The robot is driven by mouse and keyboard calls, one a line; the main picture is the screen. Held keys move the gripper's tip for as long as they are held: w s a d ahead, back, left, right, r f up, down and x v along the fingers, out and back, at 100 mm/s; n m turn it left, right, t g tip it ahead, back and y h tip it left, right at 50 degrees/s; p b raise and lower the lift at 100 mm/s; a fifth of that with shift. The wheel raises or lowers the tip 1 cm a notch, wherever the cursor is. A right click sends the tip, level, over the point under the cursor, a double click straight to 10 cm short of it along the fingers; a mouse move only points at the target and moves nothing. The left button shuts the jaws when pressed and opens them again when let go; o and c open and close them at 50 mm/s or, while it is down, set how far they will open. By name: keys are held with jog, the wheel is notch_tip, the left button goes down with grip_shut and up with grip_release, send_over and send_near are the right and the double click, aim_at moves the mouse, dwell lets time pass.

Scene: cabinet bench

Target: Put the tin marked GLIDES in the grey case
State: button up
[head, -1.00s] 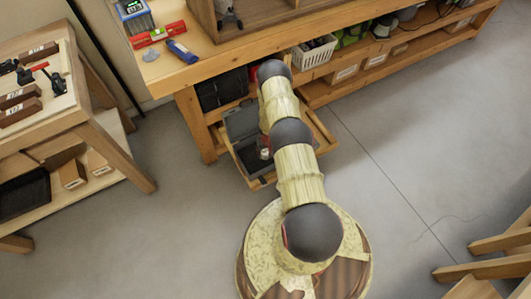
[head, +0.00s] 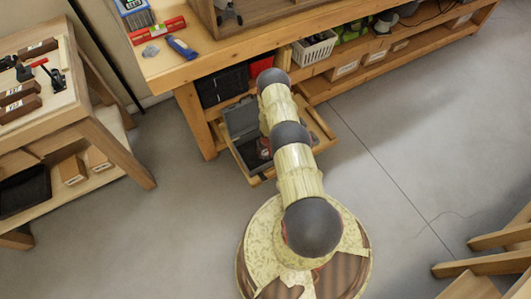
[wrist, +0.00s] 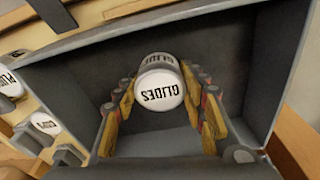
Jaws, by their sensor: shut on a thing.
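The white tin marked GLIDES (wrist: 160,92) is between the two fingers of my gripper (wrist: 162,86), which is shut on it. Its label reads upside down in the wrist view. The tin is over the open interior of the grey case (wrist: 75,82); I cannot tell whether it touches the floor of the case. In the head view the open grey case (head: 238,122) sits in the pulled-out drawer under the bench. My arm covers part of the case there, and the tin is not clearly seen.
White-topped tins (wrist: 42,123) stand left of the case in the wrist view; their labels are hard to read. The wooden drawer (head: 322,130) surrounds the case. A white basket (head: 314,48) is on the shelf to the right. The floor around my base is clear.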

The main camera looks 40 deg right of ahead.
jog(key=shift+f, duration=0.3)
dwell(0.5)
jog(key=o, duration=1.3)
jog(key=shift+r, duration=0.1)
jog(key=shift+s+a+r, duration=0.1)
jog(key=shift+s+r, duration=0.1)
jog(key=shift+r, duration=1.75)
jog(key=shift+s+a+r, duration=0.15)
jog(key=shift+s+r, duration=0.1)
jog(key=shift+r, duration=1.7)
jog(key=shift+s+a+r, duration=0.1)
jog(key=shift+s+r, duration=0.1)
jog(key=shift+r, duration=1.75)
